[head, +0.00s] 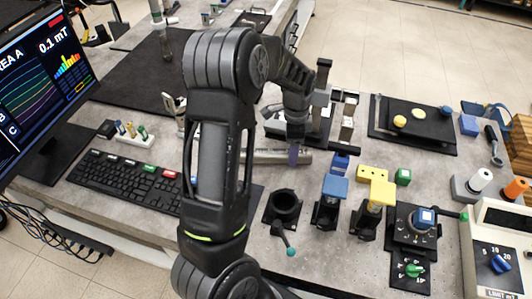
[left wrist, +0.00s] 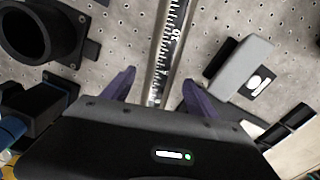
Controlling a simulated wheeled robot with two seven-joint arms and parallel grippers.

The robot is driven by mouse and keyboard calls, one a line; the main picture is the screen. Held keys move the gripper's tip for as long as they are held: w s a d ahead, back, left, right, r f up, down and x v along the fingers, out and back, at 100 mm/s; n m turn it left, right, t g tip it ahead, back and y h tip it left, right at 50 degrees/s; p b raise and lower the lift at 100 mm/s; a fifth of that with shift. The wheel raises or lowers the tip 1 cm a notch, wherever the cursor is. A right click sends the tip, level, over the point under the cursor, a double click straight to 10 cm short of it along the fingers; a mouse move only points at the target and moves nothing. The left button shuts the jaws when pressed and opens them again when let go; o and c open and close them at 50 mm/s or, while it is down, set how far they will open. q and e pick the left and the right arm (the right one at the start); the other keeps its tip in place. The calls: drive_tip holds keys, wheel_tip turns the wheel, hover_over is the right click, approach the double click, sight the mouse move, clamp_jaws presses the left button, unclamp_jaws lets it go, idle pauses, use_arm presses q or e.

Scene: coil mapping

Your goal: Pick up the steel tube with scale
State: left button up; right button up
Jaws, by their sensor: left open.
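The steel tube with scale (head: 262,157) lies on the grey perforated bench, partly behind my left arm in the head view. My left gripper (head: 293,152) is over the tube, pointing down. Its two purple fingers, with the gripper also in the left wrist view (left wrist: 158,90), are apart, one on each side of the tube in the picture. I cannot tell how far above it they are. My right gripper is not in view.
A black round holder (head: 285,203) with a teal-tipped lever stands near the tube. Blue-topped (head: 333,188) and yellow-topped (head: 381,194) fixtures stand to the right. A keyboard (head: 125,181) and monitor (head: 40,85) are at left. A grey block (left wrist: 242,68) lies beside the tube.

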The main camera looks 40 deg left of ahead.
use_arm(q)
wheel_tip(320, 180, down, 2)
drive_tip(key=shift+f, duration=0.15)
drive_tip(key=shift+c, duration=0.5)
clamp_jaws()
idle(0.6)
idle(0.3)
